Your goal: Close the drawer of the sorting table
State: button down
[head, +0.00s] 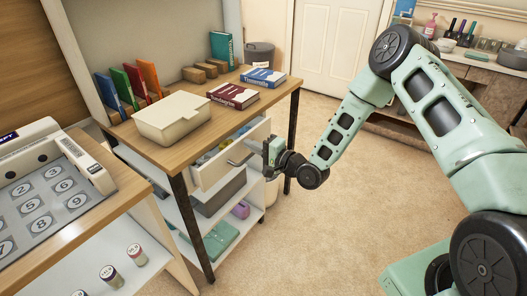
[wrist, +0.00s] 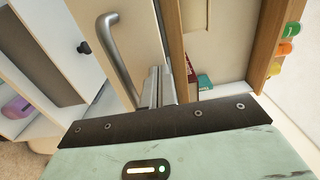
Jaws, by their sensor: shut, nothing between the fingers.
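The sorting table (head: 165,150) has a wooden top and dark legs. Its white drawer (head: 232,155) is pulled out, with small coloured items visible inside. The drawer front carries a metal bar handle (head: 241,160). My gripper (head: 266,152) is at the drawer front, to the right of the handle. In the wrist view the fingers of my gripper (wrist: 157,84) are shut and empty, close beside the handle (wrist: 118,55) and over the drawer front (wrist: 142,32). I cannot tell whether the fingertips touch the front.
A cream box (head: 172,118), books (head: 233,95) and upright folders stand on the tabletop. A grey bin (head: 217,193) sits on the shelf below the drawer. A desk with a number panel (head: 50,200) is at the left. The carpet (head: 300,240) in front is clear.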

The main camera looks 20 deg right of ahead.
aim_at(239, 139)
jog(key=shift+w+a, duration=0.25)
jog(key=shift+w, duration=0.1)
jog(key=b+x, duration=0.1)
jog(key=x, duration=0.3)
jog(key=shift+f, duration=0.1)
jog(key=shift+w+a+r, duration=0.1)
jog(key=shift+w+r, duration=0.1)
jog(key=shift+r, duration=0.05)
